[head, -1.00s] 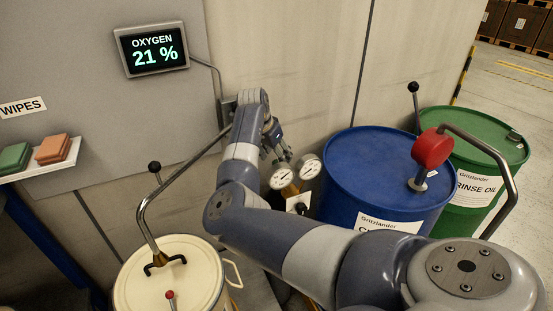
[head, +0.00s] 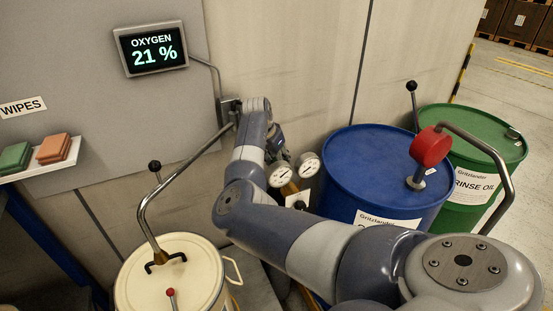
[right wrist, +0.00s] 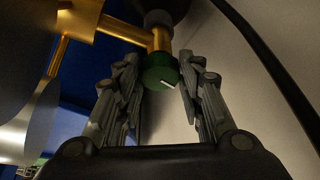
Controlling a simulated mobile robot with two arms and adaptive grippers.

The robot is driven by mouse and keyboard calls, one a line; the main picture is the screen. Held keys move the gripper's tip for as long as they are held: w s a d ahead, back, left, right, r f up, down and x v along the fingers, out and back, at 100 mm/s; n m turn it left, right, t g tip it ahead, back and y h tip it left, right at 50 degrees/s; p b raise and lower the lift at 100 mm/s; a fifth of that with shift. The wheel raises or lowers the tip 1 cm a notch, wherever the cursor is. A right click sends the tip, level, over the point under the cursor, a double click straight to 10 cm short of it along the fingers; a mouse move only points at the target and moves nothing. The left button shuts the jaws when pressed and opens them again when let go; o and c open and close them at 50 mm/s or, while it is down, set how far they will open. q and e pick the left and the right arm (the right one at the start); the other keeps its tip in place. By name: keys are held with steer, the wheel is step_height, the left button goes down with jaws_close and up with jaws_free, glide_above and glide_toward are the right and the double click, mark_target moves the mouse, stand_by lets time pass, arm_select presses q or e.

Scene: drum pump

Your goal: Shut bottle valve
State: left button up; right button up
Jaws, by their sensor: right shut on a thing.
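In the head view my right forearm and wrist hide the knob and most of the bottle. Two round pressure gauges, a left one (head: 281,174) and a right one (head: 307,165), show beside my wrist. My left gripper is not in view.
A blue drum (head: 385,170) with a red-headed pump (head: 430,147) stands right of my arm, a green drum (head: 485,140) behind it. A cream drum (head: 170,275) with a bent pipe stands at lower left. A wall display (head: 152,49) reads oxygen 21 %.

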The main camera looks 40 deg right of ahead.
steer(key=n+p, duration=0.1)
steer(key=p, duration=0.2)
steer(key=shift+s+r+n+t, duration=0.15)
steer(key=shift+r+n+t, duration=0.15)
steer(key=shift+n, duration=0.1)
steer(key=shift+f+n+y+p, duration=0.25)
steer(key=shift+n+y+p, duration=0.05)
steer(key=shift+n+p, duration=0.35)
steer(key=shift+f, duration=0.1)
steer(key=o, duration=1.1)
steer(key=shift+t, duration=0.3)
steer(key=shift+r, duration=0.2)
steer(key=v, duration=1.1)
steer(key=shift+a+r, duration=0.2)
steer(key=shift+r, duration=0.05)
